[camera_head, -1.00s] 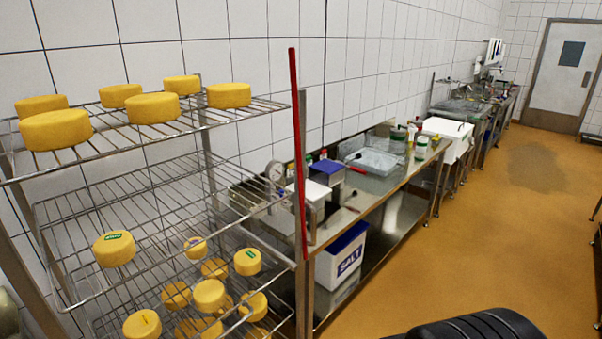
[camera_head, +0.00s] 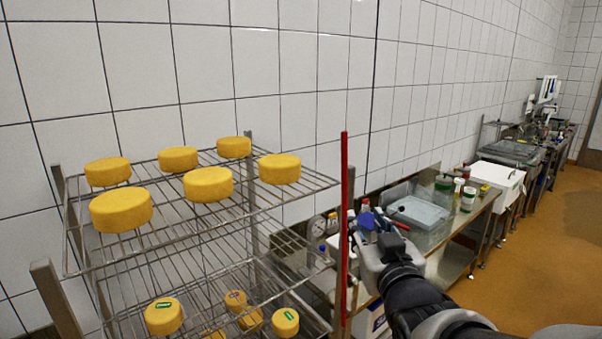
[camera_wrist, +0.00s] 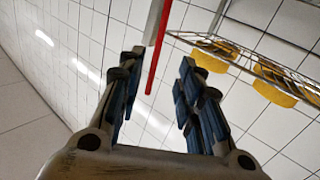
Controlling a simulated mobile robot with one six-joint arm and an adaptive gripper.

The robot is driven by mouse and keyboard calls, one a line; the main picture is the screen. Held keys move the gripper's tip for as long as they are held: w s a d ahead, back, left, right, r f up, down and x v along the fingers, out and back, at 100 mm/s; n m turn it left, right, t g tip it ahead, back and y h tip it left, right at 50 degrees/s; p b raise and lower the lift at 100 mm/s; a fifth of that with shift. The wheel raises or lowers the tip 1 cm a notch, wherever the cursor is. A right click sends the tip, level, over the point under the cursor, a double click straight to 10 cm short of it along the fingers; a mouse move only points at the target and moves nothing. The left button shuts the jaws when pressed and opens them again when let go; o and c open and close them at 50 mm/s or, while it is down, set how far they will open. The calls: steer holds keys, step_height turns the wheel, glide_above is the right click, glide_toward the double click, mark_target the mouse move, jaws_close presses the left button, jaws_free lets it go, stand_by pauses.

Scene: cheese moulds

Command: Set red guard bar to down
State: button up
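The red guard bar (camera_head: 344,230) stands upright at the right front corner of the wire cheese rack (camera_head: 300,188), beside a grey post. My gripper (camera_head: 366,228) is just to the right of the bar in the head view. In the wrist view my gripper (camera_wrist: 162,62) is open, its blue-padded fingers spread with nothing held. The red bar (camera_wrist: 158,48) shows beyond the gap between the fingertips. It appears apart from both fingers; how far away it is I cannot tell.
Yellow cheeses (camera_head: 121,209) sit on the rack's top shelf, with more below. A steel bench with a clear tub (camera_head: 420,212) and several small containers runs along the tiled wall behind my arm. Orange floor (camera_head: 530,265) is open to the right.

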steer(key=p, duration=0.2)
glide_toward(345, 184)
steer(key=w, duration=0.9)
steer(key=shift+a+f, duration=0.1)
steer(key=shift+f, duration=0.05)
steer(key=shift+c, duration=0.6)
jaws_close()
